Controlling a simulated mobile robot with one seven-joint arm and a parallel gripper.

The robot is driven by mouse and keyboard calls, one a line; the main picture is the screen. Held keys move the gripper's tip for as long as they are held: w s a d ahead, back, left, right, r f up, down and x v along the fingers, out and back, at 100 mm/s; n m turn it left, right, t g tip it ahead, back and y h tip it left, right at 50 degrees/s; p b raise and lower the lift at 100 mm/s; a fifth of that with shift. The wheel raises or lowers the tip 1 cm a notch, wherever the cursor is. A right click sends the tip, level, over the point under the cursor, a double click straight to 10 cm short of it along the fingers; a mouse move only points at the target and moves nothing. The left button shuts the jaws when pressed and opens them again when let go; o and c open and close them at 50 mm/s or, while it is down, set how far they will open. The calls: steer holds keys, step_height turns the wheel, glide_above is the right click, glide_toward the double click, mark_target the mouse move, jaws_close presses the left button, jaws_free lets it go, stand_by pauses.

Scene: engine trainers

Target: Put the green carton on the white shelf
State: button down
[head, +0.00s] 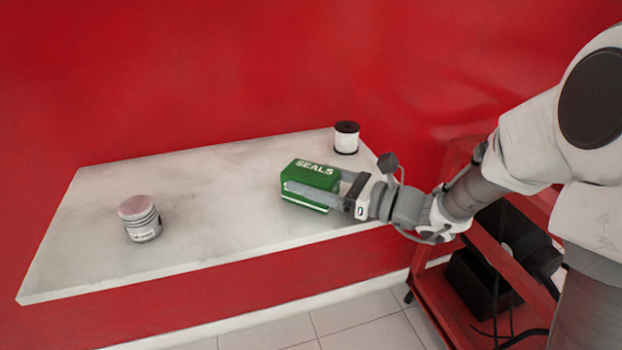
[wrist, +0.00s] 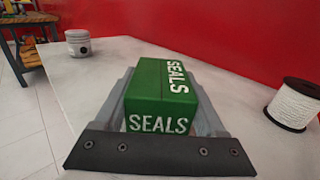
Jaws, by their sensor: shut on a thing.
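The green carton (head: 312,174), lettered "SEALS", is between the fingers of my gripper (head: 312,192) over the right part of the white shelf (head: 200,190). In the wrist view the carton (wrist: 160,95) lies lengthwise between the two grey fingers, and my gripper (wrist: 165,95) is shut on it. The carton is level and very low over the shelf top or touching it; I cannot tell which. The shelf surface (wrist: 90,100) also shows around it in the wrist view.
A piston-like metal part (head: 140,218) stands at the shelf's left. A white spool with a black top (head: 346,138) stands at the back right, close to the carton. A red rack (head: 440,290) with black items is at the lower right. The shelf's middle is clear.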

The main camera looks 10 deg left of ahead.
jaws_free()
steer(key=shift+f, duration=0.1)
steer(key=p+v, duration=0.3)
steer(key=v, duration=0.9)
steer(key=shift+s, duration=0.1)
steer(key=s+d+n+g+h, duration=0.1)
steer(key=s+n+g+h, duration=0.55)
steer(key=s+n, duration=0.65)
steer(key=s+d+r+n+t+h, duration=0.1)
steer(key=d+r+n+t+h, duration=0.1)
steer(key=d, duration=0.5)
steer(key=s+d+r+n+t+h, duration=0.2)
steer(key=d+n+t+h, duration=0.3)
steer(key=h, duration=0.4)
steer(key=shift+d+r+n+t, duration=0.3)
steer(key=shift+d+r+t, duration=0.25)
steer(key=shift+d, duration=0.5)
steer(key=shift+s+r, duration=0.1)
